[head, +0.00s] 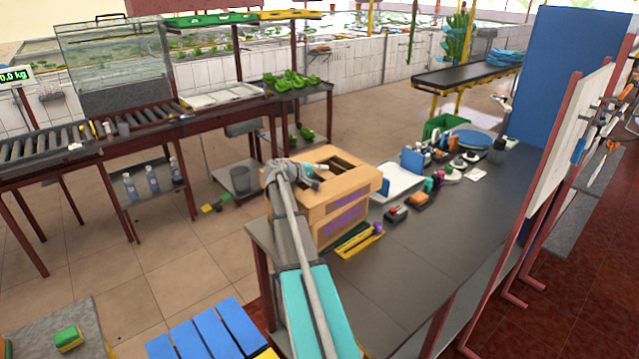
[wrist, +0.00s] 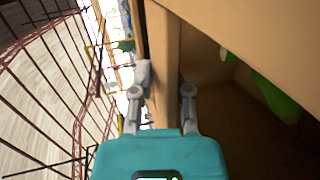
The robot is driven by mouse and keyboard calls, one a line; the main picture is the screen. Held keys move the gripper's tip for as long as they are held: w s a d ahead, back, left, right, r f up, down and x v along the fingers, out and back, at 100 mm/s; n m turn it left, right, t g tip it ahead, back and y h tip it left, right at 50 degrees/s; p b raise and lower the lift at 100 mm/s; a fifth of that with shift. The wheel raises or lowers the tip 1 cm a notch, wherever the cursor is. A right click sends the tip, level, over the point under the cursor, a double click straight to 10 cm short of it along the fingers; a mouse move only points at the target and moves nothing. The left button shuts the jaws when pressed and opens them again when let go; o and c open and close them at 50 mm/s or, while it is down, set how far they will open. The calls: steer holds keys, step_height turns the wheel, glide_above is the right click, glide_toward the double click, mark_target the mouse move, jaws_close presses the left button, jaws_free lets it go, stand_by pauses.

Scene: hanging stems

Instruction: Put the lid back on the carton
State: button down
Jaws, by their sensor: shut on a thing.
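The tan cardboard carton (head: 322,229), with a purple label, stands at the table's near left corner. The tan lid (head: 352,191), wider than the carton, is at its top; its upper face has openings with dark insides. I cannot tell whether it is seated or held just above. My gripper (head: 312,172) is at the lid's left part, shut on its cardboard. In the wrist view my gripper (wrist: 162,92) has a finger on either side of a narrow tan cardboard edge (wrist: 165,60). Right of it is a dark hollow with a green leafy thing (wrist: 275,95).
The grey table (head: 425,235) holds a yellow tray (head: 358,243) beside the carton, small boxes (head: 407,208), a white tray (head: 400,180) and clutter farther back. A blue panel (head: 570,80) stands right. The table's front right is clear.

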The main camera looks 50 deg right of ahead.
steer(key=shift+f, duration=0.1)
steer(key=shift+w+a+f+b, duration=0.2)
steer(key=shift+f+b, duration=0.2)
steer(key=shift+b, duration=0.25)
step_height(320, 180, down, 3)
steer(key=b, duration=0.3)
steer(key=c, duration=0.6)
jaws_free()
steer(key=shift+w+d+f, duration=0.1)
steer(key=shift+f, duration=0.05)
steer(key=shift+w, duration=0.1)
